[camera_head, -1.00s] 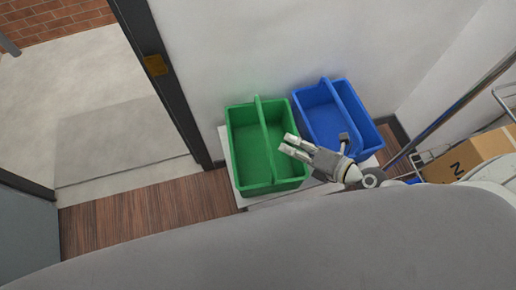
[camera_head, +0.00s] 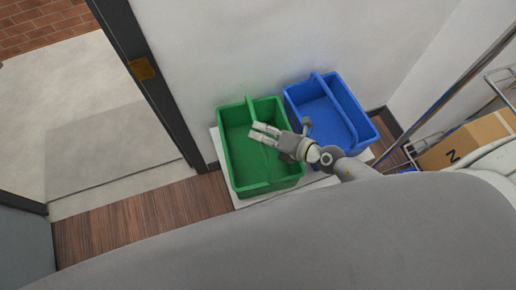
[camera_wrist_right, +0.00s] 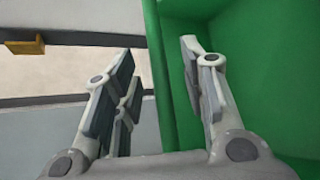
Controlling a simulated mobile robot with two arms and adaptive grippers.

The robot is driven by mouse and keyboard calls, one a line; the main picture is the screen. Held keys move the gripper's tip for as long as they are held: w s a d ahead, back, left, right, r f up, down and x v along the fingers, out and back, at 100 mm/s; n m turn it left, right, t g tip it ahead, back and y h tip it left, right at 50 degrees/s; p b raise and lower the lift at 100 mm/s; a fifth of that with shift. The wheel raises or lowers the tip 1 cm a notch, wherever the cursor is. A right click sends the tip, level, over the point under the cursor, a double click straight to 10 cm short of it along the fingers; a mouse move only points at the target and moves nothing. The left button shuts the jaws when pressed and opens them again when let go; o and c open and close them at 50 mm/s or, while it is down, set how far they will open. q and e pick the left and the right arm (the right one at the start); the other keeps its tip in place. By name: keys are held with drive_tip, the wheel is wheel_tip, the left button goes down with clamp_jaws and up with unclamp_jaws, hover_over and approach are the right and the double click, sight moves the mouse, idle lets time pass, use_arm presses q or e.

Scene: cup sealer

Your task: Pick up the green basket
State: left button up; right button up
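The green basket (camera_head: 256,189) sits upright and empty on a low white platform, with a divider and raised handle running along its middle. Its green wall (camera_wrist_right: 255,70) fills the right side of the wrist view. My right gripper (camera_head: 252,130) is above the basket near the handle, reaching in from the right. In the wrist view its fingers (camera_wrist_right: 157,55) are spread apart, with a green edge showing between them. I cannot tell whether they touch the basket. My left gripper is not in view.
A blue basket (camera_head: 311,108) stands close to the right of the green one. The white wall (camera_head: 240,45) is right behind both. A dark door frame (camera_head: 160,95) rises at left. A cardboard box (camera_head: 465,143) is at right. Wooden floor (camera_head: 140,215) is clear at front left.

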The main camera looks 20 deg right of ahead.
drive_tip(key=shift+x, duration=1.2)
clamp_jaws()
drive_tip(key=shift+r, duration=0.1)
